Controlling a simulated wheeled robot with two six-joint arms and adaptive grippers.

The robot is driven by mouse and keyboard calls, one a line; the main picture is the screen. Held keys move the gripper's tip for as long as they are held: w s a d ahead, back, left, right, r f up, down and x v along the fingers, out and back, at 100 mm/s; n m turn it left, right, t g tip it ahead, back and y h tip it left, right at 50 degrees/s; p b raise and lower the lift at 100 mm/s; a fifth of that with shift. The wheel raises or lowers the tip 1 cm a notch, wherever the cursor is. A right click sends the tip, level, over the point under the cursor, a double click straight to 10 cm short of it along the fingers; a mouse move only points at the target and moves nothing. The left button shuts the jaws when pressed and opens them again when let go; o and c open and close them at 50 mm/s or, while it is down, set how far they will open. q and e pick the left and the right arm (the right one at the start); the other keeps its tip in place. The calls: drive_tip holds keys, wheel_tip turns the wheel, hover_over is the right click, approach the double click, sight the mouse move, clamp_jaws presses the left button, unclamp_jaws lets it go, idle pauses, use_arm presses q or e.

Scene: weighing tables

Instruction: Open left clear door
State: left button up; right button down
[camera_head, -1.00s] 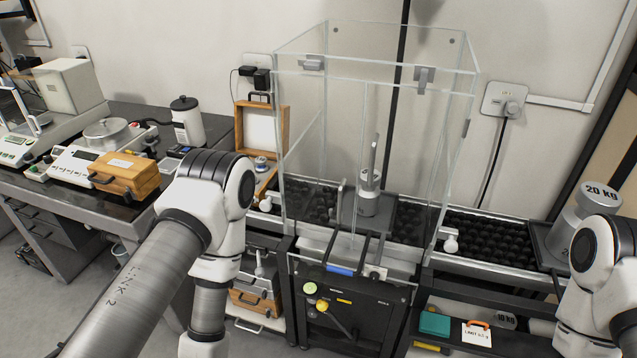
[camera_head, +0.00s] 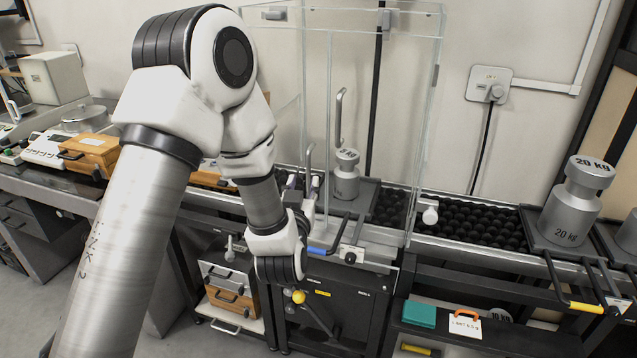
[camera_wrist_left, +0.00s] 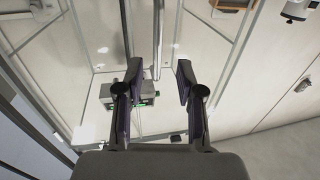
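The clear enclosure (camera_head: 385,130) stands on the bench and has two clear front doors with upright metal bar handles. The left door's handle (camera_head: 309,160) shows just above my left gripper (camera_head: 303,188). The right door's handle (camera_head: 340,115) is farther right. My left arm covers the enclosure's left side. In the left wrist view my left gripper (camera_wrist_left: 157,82) has its fingers apart, and a metal bar handle (camera_wrist_left: 157,42) appears between them in the picture. I cannot tell whether they touch it. My right gripper is out of view.
A metal weight (camera_head: 346,178) stands inside the enclosure. A roller conveyor (camera_head: 470,230) runs right to a 20 kg weight (camera_head: 572,208). A dark cabinet with a yellow knob (camera_head: 299,297) is below the enclosure.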

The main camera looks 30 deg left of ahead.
sight(308, 172)
use_arm(q)
drive_tip(key=x, duration=0.6)
drive_tip(key=shift+w+p, duration=0.3)
drive_tip(key=shift+d, duration=0.1)
clamp_jaws()
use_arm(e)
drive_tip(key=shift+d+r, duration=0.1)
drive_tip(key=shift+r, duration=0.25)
use_arm(q)
drive_tip(key=shift+s, duration=0.1)
